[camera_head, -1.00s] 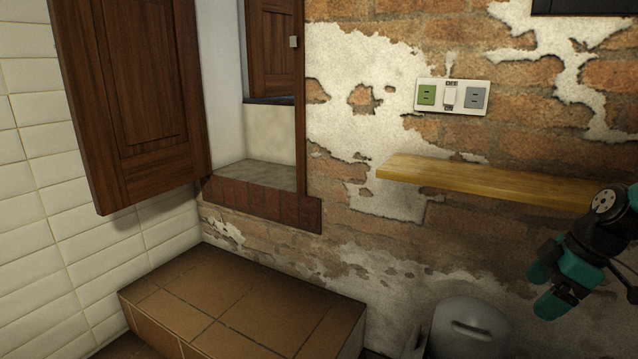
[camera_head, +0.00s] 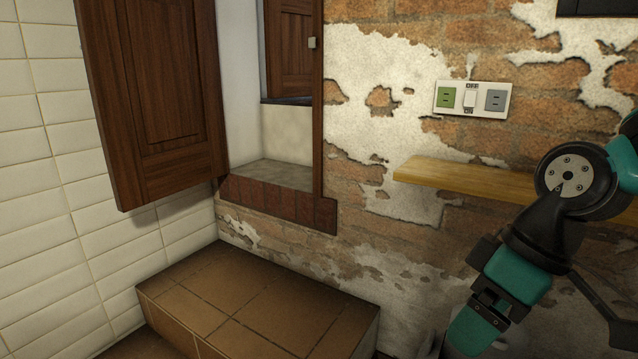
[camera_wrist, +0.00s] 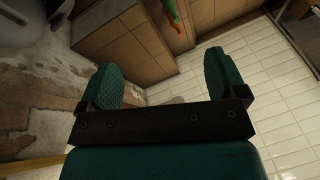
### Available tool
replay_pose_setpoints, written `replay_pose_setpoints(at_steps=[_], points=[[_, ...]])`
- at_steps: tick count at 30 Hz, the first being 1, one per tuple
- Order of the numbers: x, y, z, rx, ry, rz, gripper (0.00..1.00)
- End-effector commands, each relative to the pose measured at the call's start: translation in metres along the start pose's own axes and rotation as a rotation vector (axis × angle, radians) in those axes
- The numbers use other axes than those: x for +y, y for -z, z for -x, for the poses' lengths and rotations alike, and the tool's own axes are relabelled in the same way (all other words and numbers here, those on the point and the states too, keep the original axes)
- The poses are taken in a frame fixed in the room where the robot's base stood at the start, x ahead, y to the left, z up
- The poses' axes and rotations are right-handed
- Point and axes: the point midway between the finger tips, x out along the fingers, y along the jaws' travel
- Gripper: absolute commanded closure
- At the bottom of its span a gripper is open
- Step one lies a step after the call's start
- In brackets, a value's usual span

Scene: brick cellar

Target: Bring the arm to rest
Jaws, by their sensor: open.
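My arm reaches in from the right edge of the head view, with its dark joint in front of the wooden shelf. My gripper (camera_head: 482,325) hangs low at the lower right, in front of the peeling brick wall. In the wrist view its two green fingers (camera_wrist: 165,78) stand wide apart with nothing between them. Part of the gripper's tip is cut off or hard to make out in the head view.
The wooden shelf (camera_head: 455,176) sticks out from the wall beside my arm. A brown tiled ledge (camera_head: 265,302) lies low at the left. A dark wooden shutter (camera_head: 155,100) hangs open above it. A socket panel (camera_head: 472,99) is on the wall.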

Motion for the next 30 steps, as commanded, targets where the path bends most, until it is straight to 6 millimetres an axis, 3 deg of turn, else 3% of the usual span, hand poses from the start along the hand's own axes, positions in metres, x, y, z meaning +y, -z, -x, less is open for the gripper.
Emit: replay_pose_setpoints(at_steps=[1,3,8,19,27,30], points=[[-0.022,-0.003,-0.001,-0.007,0.008,-0.010,0.10],[-0.047,-0.008,-0.002,-0.018,0.018,-0.045,0.10],[-0.095,-0.029,-0.003,-0.042,0.038,-0.116,0.10],[-0.113,-0.003,0.081,-0.044,0.037,-0.134,0.10],[-0.134,0.024,0.169,-0.043,0.037,-0.133,0.10],[-0.139,0.030,0.192,-0.044,0.037,-0.133,0.10]])
